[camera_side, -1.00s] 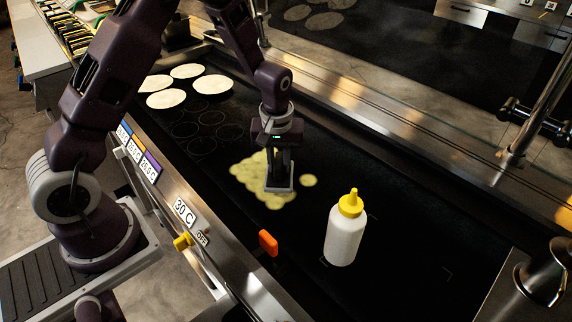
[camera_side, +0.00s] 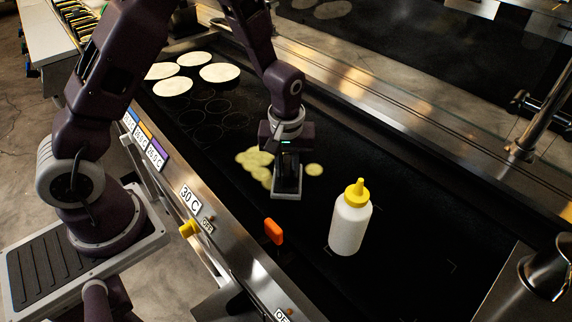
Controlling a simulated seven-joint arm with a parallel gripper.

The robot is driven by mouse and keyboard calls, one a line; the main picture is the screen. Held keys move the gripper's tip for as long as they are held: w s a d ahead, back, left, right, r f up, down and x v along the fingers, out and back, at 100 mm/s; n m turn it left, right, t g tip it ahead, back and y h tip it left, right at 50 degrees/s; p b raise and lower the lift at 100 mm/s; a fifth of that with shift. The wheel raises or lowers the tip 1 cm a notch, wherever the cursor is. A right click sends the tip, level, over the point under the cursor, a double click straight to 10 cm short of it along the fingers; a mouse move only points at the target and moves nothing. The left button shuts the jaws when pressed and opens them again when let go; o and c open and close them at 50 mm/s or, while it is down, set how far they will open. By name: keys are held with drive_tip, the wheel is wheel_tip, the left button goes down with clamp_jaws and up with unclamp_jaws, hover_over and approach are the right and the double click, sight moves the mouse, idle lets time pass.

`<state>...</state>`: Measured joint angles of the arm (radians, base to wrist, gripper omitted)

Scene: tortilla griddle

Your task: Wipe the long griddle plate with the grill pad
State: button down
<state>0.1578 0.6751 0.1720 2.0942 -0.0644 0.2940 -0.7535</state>
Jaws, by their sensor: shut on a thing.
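The long black griddle plate (camera_side: 400,235) runs diagonally from upper left to lower right. My gripper (camera_side: 288,165) points down over its middle and is shut on the grill pad (camera_side: 287,193), a grey-edged block at the plate surface. A yellow patch (camera_side: 255,160) lies on the plate just left of and behind the pad. A small separate yellow spot (camera_side: 314,170) lies to the pad's right. Part of the patch is hidden behind the gripper and pad. Whether the pad presses on the plate is hard to tell.
A white squeeze bottle with a yellow cap (camera_side: 350,222) stands upright on the plate, right of the pad. Several pale tortillas (camera_side: 220,72) lie at the far left end.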

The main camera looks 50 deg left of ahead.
drive_tip(key=shift+s+a+f, duration=0.1)
drive_tip(key=shift+a, duration=0.3)
drive_tip(key=shift+w, duration=0.25)
drive_tip(key=shift+w+a, duration=0.25)
drive_tip(key=shift+w, duration=0.4)
drive_tip(key=shift+w+a+r, duration=0.1)
drive_tip(key=shift+a, duration=1.1)
drive_tip(key=shift+w+a+r, duration=0.1)
drive_tip(key=shift+a, duration=1.1)
